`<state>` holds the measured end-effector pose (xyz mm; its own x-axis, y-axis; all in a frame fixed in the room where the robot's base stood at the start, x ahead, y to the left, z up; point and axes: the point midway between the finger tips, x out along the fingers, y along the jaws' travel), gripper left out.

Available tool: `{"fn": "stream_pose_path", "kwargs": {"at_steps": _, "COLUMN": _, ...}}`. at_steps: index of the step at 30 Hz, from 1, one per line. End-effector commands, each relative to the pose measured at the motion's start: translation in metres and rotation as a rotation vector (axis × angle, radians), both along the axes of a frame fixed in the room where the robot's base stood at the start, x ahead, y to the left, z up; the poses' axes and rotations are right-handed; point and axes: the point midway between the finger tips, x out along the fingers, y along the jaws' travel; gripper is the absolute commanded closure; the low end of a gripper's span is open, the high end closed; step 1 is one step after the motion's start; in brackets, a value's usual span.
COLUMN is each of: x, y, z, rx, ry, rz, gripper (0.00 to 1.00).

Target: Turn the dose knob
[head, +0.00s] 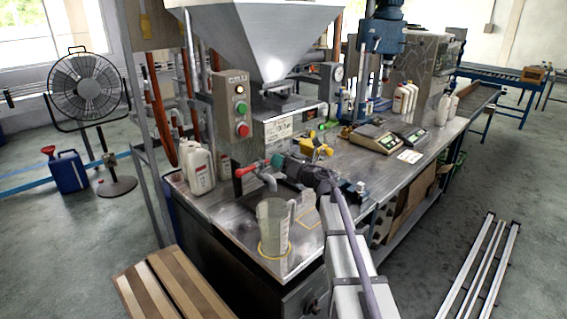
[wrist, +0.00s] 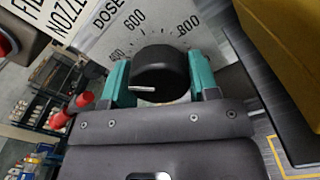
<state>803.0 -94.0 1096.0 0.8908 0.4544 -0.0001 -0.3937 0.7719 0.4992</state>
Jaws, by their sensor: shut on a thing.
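The dose knob (wrist: 160,72) is a round black knob with a pale pointer mark, in the middle of the wrist view. Behind it is a pale dial plate (wrist: 112,38) marked DOSE, with 600 and 800 readable. My gripper (wrist: 160,80) has green fingers on both sides of the knob and is shut on it. In the head view my gripper (head: 292,170) is at the front of the filling machine below the hopper (head: 265,40); the knob itself is hidden there by my arm and gripper.
A clear measuring jug (head: 273,228) stands on the steel bench near its front corner, under the outlet with a red handle (head: 246,170). A button box (head: 237,115) is on the left. White bottles (head: 197,170), scales (head: 370,139) and a yellow part (head: 318,149) are nearby.

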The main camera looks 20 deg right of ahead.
Motion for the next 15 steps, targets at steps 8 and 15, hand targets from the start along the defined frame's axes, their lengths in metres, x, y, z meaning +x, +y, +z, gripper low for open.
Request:
{"fn": "stream_pose_path", "kwargs": {"at_steps": 8, "x": -0.0003, "y": -0.0002, "z": -0.0001, "rx": 0.001, "ry": 0.0, "rz": 0.0, "gripper": 0.69}}
{"fn": "stream_pose_path", "kwargs": {"at_steps": 15, "x": -0.0002, "y": -0.0001, "z": -0.0001, "rx": 0.001, "ry": 0.0, "rz": 0.0, "gripper": 0.27}}
